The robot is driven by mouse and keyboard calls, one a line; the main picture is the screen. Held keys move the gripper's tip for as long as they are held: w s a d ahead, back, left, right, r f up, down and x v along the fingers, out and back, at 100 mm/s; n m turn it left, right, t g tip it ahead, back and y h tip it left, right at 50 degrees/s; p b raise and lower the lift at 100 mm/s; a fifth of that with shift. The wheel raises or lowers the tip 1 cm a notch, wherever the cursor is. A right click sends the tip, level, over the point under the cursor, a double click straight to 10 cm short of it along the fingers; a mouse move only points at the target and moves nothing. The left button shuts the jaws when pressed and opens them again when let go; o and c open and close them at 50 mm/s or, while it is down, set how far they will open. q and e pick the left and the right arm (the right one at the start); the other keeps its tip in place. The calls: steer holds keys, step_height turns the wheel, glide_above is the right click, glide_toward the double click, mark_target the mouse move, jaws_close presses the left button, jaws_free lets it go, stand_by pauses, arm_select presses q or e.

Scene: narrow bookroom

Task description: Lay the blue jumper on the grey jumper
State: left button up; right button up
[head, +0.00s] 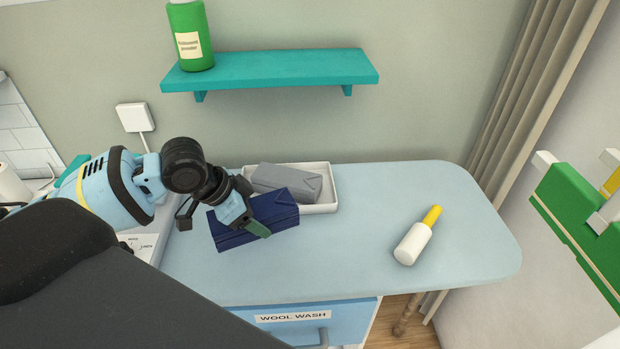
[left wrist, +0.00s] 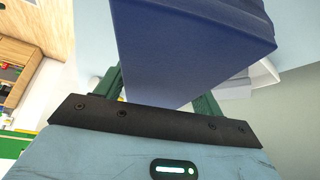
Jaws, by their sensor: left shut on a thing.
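The blue jumper (head: 281,207) is a dark blue folded block. My left gripper (head: 257,226) is shut on it, and it hangs tilted in front of the white tray. It fills the upper middle of the left wrist view (left wrist: 190,50), between the green fingers. The grey jumper (head: 287,181) is a folded grey block lying in the white tray (head: 326,188) at the back of the worktop. The blue jumper hides the grey one's lower front and part of the tray's front. I cannot tell whether the two jumpers touch. My right gripper is in neither view.
A white bottle with a yellow top (head: 412,244) lies on the light blue worktop (head: 350,260) at the right. A teal shelf (head: 290,70) with a green bottle (head: 190,35) is on the wall above. The worktop's middle is clear. A "WOOL WASH" drawer (head: 300,325) is below.

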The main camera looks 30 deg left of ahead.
arm_select(q)
steer(key=shift+w+a, duration=0.15)
steer(key=shift+w, duration=0.1)
steer(key=shift+w+a, duration=0.1)
steer(key=shift+w, duration=0.1)
steer(key=b, duration=0.1)
glide_toward(295, 173)
steer(key=f, duration=0.1)
steer(key=s+d+f, duration=0.1)
steer(key=d+f, duration=0.1)
steer(key=shift+s+f, duration=0.3)
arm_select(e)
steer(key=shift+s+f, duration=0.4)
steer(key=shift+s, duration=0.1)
arm_select(q)
steer(key=w, duration=0.3)
steer(key=shift+w+a, duration=0.15)
steer(key=shift+a, duration=0.05)
steer(key=shift+w+f, duration=0.15)
steer(key=shift+w, duration=0.05)
steer(key=shift+s+f, duration=0.1)
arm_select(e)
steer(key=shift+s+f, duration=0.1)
arm_select(q)
steer(key=shift+f, duration=0.2)
